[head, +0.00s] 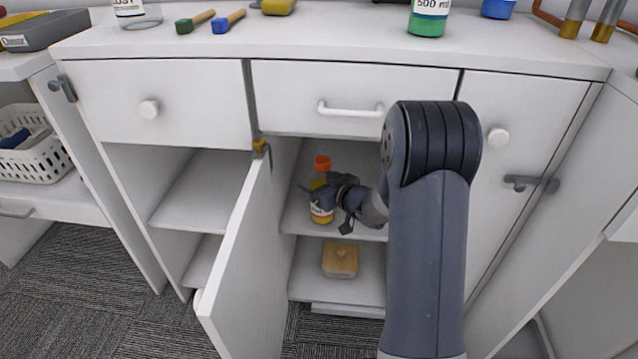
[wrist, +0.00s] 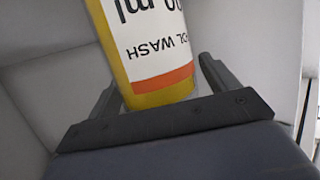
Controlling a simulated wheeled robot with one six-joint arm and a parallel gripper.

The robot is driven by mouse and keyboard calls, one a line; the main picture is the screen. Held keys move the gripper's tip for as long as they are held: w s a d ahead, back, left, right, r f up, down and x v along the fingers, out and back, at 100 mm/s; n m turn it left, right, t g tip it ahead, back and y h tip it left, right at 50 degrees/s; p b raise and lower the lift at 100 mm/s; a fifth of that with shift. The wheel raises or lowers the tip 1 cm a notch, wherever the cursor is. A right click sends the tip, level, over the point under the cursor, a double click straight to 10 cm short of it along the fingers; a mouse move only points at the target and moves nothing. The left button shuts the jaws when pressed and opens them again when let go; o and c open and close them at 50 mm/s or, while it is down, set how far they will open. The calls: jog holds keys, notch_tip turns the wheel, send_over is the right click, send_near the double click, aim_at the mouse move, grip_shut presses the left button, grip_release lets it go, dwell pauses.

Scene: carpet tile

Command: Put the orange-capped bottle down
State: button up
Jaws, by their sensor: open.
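The orange-capped bottle (head: 321,213) stands upright on the upper shelf inside the open cabinet in the head view. It has a yellow body, a white label and an orange cap. My gripper (head: 328,205) is at the bottle, coming from the right. In the wrist view the bottle (wrist: 150,45) fills the middle, with label text showing, and its cap is out of the frame. The open jaws (wrist: 160,92) lie on either side of the bottle, with a gap visible beside the right finger.
The open cabinet door (head: 245,255) stands to the left of the bottle. A wooden box (head: 340,260) sits on the lower shelf. The drawer (head: 350,98) above is shut. Several items, including a green bottle (head: 428,18), stand on the countertop (head: 330,45).

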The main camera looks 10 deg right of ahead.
jog(key=shift+r, duration=0.2)
jog(key=shift+s+d+r, duration=0.15)
jog(key=shift+s, duration=0.15)
jog(key=p+v, duration=0.4)
jog(key=v, duration=0.7)
jog(key=shift+s, duration=0.15)
